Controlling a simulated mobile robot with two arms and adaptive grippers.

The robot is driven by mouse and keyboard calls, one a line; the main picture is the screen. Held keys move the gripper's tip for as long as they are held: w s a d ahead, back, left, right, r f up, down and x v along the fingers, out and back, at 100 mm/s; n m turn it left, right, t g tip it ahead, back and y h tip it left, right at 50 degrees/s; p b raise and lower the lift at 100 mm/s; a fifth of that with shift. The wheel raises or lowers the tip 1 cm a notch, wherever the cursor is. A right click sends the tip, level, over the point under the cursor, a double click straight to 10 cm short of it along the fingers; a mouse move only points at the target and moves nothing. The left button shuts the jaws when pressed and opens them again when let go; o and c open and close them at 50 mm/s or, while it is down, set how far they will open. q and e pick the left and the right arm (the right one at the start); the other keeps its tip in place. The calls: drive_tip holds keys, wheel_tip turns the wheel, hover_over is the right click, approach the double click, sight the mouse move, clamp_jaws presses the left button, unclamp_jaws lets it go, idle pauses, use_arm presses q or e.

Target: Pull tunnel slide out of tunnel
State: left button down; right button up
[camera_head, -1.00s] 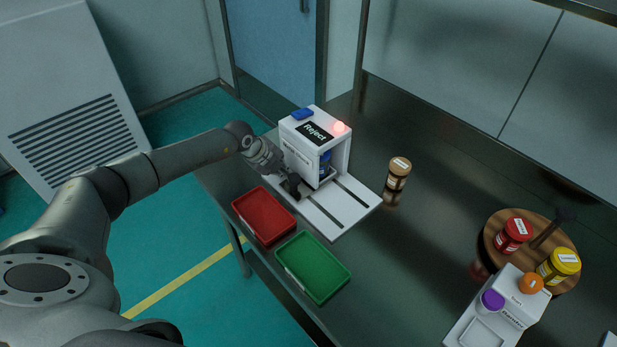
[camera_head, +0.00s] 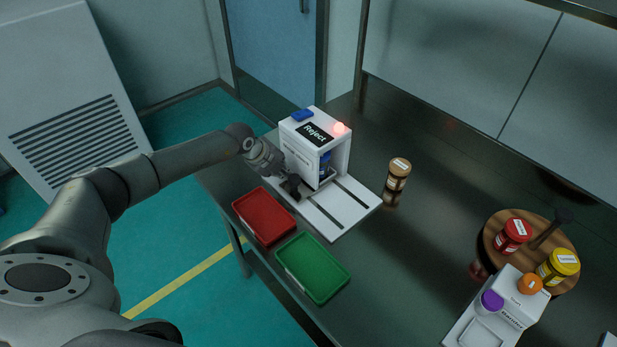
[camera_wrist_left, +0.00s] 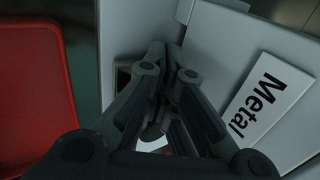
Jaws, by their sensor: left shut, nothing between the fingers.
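The tunnel (camera_head: 303,151) is a white box with a "Reject" label and a lit red lamp on top, standing on a white base plate (camera_head: 325,222) with two dark slots. A dark blue item (camera_head: 325,163) shows inside the tunnel opening; I cannot make out the tunnel slide clearly. My left gripper (camera_head: 296,193) is at the tunnel's lower left front, low over the plate. In the left wrist view the gripper (camera_wrist_left: 165,50) is shut and empty, with its fingertips close to white walls; whether they touch is unclear. My right gripper is not in view.
A red tray (camera_head: 240,211) and a green tray (camera_head: 340,268) lie at the table's front left edge. A brown jar (camera_head: 397,175) stands right of the tunnel. A round wooden board (camera_head: 498,221) with red and yellow jars, and a white device (camera_head: 505,322), stand at the right.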

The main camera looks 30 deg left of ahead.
sight(309, 192)
use_arm(q)
drive_tip(key=shift+s+d+r+p, duration=0.1)
drive_tip(key=shift+s+d+p, duration=0.45)
drive_tip(key=shift+d+p, duration=0.75)
drive_tip(key=shift+s+d+p, duration=0.5)
drive_tip(key=shift+d+p, duration=0.65)
drive_tip(key=shift+d, duration=0.15)
drive_tip(key=shift+s+d+r+p, duration=0.1)
drive_tip(key=shift+s+d+p, duration=0.45)
drive_tip(key=shift+d+p, duration=0.75)
drive_tip(key=shift+s+d+f+p, duration=0.1)
drive_tip(key=shift+s+d+p, duration=0.2)
drive_tip(key=shift+d+p, duration=0.35)
drive_tip(key=shift+s+d+r+p, duration=0.1)
drive_tip(key=shift+s+d+p, duration=0.35)
drive_tip(key=shift+d, duration=0.45)
drive_tip(key=shift+s+d+f+p, duration=0.1)
drive_tip(key=shift+s+d+p, duration=0.1)
drive_tip(key=shift+d+p, duration=0.5)
drive_tip(key=shift+f, duration=0.1)
drive_tip(key=shift+a, duration=0.15)
